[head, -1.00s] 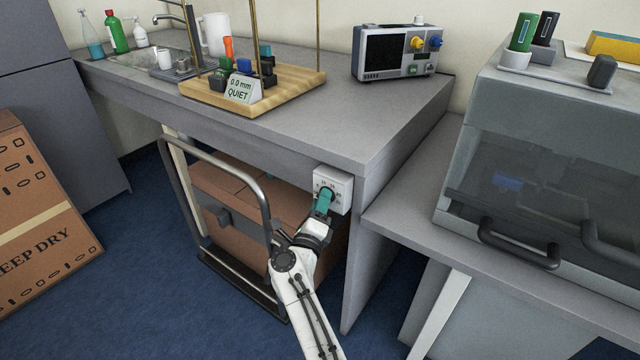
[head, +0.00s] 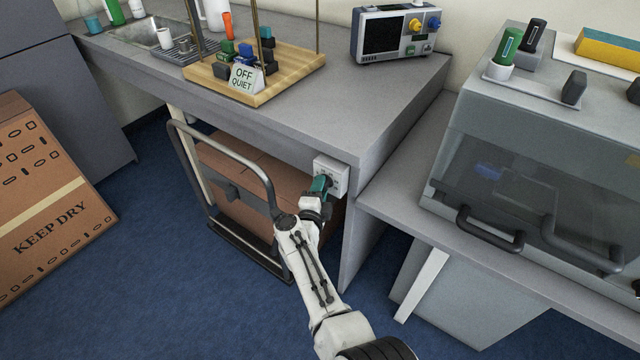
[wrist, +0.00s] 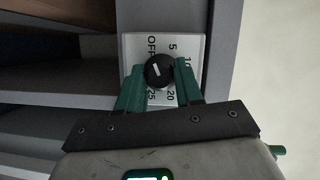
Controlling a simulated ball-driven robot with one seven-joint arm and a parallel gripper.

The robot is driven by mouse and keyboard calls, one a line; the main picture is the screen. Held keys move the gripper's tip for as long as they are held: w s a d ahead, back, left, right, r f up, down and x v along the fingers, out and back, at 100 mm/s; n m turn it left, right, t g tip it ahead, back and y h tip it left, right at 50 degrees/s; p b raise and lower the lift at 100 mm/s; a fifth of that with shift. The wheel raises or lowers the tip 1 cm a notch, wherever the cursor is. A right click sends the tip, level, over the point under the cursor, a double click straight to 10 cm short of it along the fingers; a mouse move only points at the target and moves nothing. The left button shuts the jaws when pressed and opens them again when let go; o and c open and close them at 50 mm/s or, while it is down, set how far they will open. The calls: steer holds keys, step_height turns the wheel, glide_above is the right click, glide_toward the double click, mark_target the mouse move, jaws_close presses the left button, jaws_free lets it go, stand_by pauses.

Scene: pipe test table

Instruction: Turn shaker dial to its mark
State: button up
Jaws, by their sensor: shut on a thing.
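The dial (wrist: 159,71) is a round black knob with a white line, on a white plate (wrist: 133,50) marked OFF, 5, 10, 20 and 25 in the wrist view. Its white line points to the upper left, towards OFF. My gripper (wrist: 160,74) has its green fingers on both sides of the knob, shut on it. In the head view, my gripper (head: 321,186) is at the white plate (head: 332,168) on the bench's front end and hides the dial. A card (head: 243,78) on the wooden board (head: 290,77) reads OFF, QUIET.
A grey cart handle (head: 225,152) and a brown box (head: 240,178) are left of my arm, under the bench (head: 330,110). A grey hooded cabinet (head: 540,150) with black handles stands at right. A KEEP DRY carton (head: 45,200) stands at far left. Blue floor is open between.

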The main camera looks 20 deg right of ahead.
steer(key=shift+a, duration=0.1)
stand_by(0.4)
steer(key=o, duration=1)
steer(key=shift+o, duration=0.2)
steer(key=shift+s, duration=0.1)
steer(key=p+v, duration=0.5)
steer(key=v, duration=0.5)
steer(key=shift+s, duration=0.25)
steer(key=shift+a+r, duration=0.1)
steer(key=shift+a, duration=0.05)
